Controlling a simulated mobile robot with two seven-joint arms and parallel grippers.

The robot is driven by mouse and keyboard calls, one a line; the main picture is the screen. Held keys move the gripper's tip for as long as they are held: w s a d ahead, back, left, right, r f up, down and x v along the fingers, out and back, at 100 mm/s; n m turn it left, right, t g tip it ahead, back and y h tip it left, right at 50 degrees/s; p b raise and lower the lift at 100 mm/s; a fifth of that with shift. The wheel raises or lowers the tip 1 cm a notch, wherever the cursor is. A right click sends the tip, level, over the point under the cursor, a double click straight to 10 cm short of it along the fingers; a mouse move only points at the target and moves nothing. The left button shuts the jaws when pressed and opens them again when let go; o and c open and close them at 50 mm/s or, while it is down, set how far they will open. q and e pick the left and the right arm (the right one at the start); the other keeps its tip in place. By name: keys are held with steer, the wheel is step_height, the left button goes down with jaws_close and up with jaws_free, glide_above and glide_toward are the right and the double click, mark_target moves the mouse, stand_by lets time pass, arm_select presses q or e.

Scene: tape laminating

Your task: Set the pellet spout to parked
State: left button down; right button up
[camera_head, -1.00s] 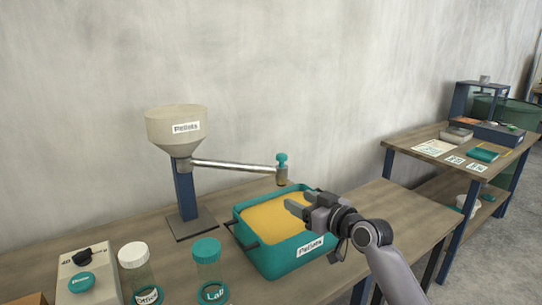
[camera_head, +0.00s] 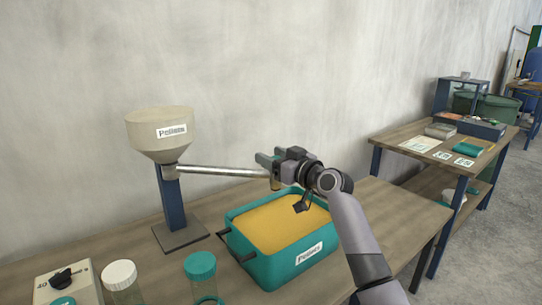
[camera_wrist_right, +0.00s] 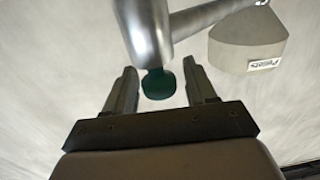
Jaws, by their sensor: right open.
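The pellet spout (camera_head: 222,171) is a silver tube reaching right from the cream hopper (camera_head: 160,135), which is labelled Pellets and stands on a blue post. Its outer end is over the pellet bin and is mostly hidden by my right gripper (camera_head: 266,160) in the head view. In the right wrist view the spout's end (camera_wrist_right: 150,40) and its teal knob (camera_wrist_right: 158,84) show. My right gripper is open, with the knob between its two fingers (camera_wrist_right: 162,88) and a gap on both sides. My left gripper is not in view.
The teal bin (camera_head: 290,265) of yellow pellets sits below the spout. Jars with a white lid (camera_head: 119,274) and a teal lid (camera_head: 200,265) stand at the front left beside a box with a black knob (camera_head: 65,278). A second table (camera_head: 400,135) stands at the right.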

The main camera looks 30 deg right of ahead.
steer(key=shift+w+a, duration=0.1)
steer(key=shift+w, duration=0.35)
jaws_close()
steer(key=shift+w+r, duration=0.1)
